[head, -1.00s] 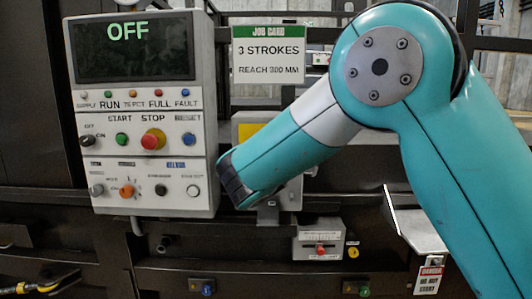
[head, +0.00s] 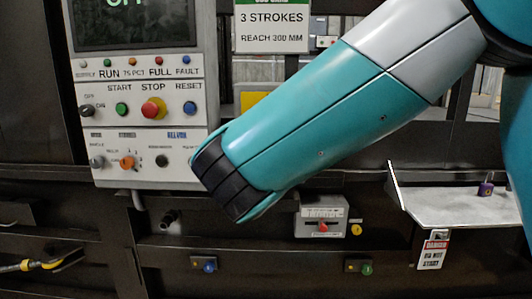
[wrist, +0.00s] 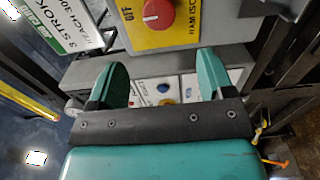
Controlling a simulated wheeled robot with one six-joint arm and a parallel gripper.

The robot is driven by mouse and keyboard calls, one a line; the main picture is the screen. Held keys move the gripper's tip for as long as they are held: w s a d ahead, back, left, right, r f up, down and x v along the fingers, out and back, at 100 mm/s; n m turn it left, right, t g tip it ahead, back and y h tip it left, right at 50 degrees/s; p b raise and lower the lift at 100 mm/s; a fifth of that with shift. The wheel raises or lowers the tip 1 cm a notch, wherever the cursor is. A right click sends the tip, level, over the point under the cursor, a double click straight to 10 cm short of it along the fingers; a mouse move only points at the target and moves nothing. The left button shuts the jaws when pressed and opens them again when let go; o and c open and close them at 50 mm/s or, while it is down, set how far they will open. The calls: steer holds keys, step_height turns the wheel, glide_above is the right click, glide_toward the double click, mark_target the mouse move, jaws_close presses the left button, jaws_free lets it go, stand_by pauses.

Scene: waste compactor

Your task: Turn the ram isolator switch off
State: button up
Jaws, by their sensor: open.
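A red rotary knob (wrist: 158,12) sits on a yellow plate (wrist: 190,36) on a grey box in the wrist view. "OFF" is printed on the plate left of the knob, with partly cut-off lettering beside it. The top edge crops the knob; I cannot tell its setting. My gripper (wrist: 162,62) is open and empty, its two teal fingers apart, below the knob in the picture and not around it. In the head view a yellow plate (head: 252,99) shows only in part behind my arm, which hides its knob; my fingers are hidden there.
A control panel (head: 137,143) with buttons and a red stop stands left of my arm. A job card (head: 271,27) hangs above. Below are a grey box with a red lever (head: 321,228), and a shelf (head: 450,207) with a purple padlock (head: 487,189) and danger tag (head: 432,250).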

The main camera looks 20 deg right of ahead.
steer(key=b+v, duration=0.1)
steer(key=v, duration=0.5)
steer(key=s+d+f+m+g+y, duration=0.2)
steer(key=f+m+g, duration=0.15)
steer(key=f, duration=0.25)
steer(key=s+d+f+m+g+y, duration=0.1)
steer(key=d+f+m+g+y, duration=0.15)
steer(key=f+g, duration=0.35)
steer(key=s+a+f+g+y, duration=0.1)
steer(key=s+g, duration=0.3)
steer(key=s, duration=0.6)
steer(key=s+a+f+m+g+y, duration=0.1)
steer(key=s+a+f+g+y, duration=0.1)
steer(key=s, duration=0.8)
steer(key=shift+f+m+g+y, duration=0.3)
steer(key=shift+f+g+y, duration=0.3)
steer(key=shift+g+y, duration=0.4)
